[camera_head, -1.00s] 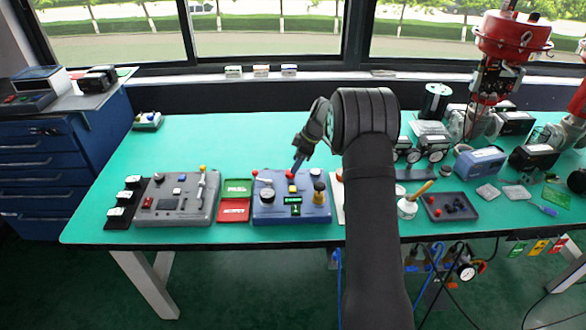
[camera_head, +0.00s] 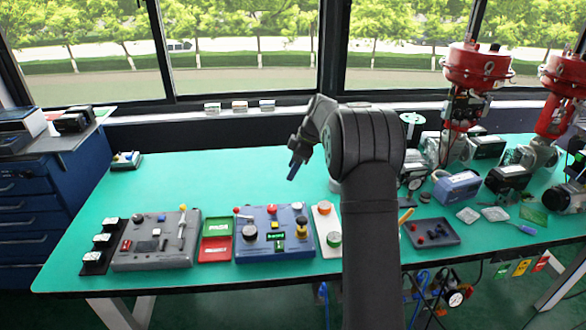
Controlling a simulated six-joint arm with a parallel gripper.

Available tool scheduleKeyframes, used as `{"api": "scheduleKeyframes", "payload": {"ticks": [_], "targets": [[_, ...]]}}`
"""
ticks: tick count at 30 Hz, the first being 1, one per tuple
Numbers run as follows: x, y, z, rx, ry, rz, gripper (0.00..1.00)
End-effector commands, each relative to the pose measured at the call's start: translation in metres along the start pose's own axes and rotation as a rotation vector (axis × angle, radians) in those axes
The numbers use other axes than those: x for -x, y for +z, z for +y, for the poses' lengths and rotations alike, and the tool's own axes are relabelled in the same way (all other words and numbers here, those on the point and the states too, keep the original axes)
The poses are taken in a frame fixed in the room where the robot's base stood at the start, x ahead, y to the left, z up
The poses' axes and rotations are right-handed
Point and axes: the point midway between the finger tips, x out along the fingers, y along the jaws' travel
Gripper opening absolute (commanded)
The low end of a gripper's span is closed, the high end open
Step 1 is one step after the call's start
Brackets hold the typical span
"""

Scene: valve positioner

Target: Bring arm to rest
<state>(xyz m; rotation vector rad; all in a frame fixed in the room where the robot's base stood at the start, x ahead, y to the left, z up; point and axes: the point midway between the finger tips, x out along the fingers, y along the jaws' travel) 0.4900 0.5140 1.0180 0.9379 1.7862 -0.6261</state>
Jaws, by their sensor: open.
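My gripper (camera_head: 293,172) hangs at the end of my dark arm, above the back part of the green table (camera_head: 190,172). The finger gap is too small to make out clearly. The blue control box (camera_head: 262,254), with its knobs and small green display, lies in front of and below the gripper, apart from it. My arm rises through the middle of the view and hides part of the table behind it.
A grey control box (camera_head: 157,256) and green and red trays (camera_head: 215,226) stand left. A white panel (camera_head: 322,218) with round buttons lies beside my arm. A dark parts tray (camera_head: 430,232) and red-topped valve actuators (camera_head: 477,66) stand right.

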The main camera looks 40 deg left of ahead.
Motion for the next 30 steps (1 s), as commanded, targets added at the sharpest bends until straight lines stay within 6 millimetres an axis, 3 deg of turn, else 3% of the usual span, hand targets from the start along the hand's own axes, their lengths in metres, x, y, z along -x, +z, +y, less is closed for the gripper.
{"api": "scheduleKeyframes", "payload": {"ticks": [8,30], "targets": [[-0.019,0.000,-0.001,0.000,-0.003,0.000,0.54],[-0.156,0.000,-0.001,0.000,-0.002,0.000,0.54]]}}
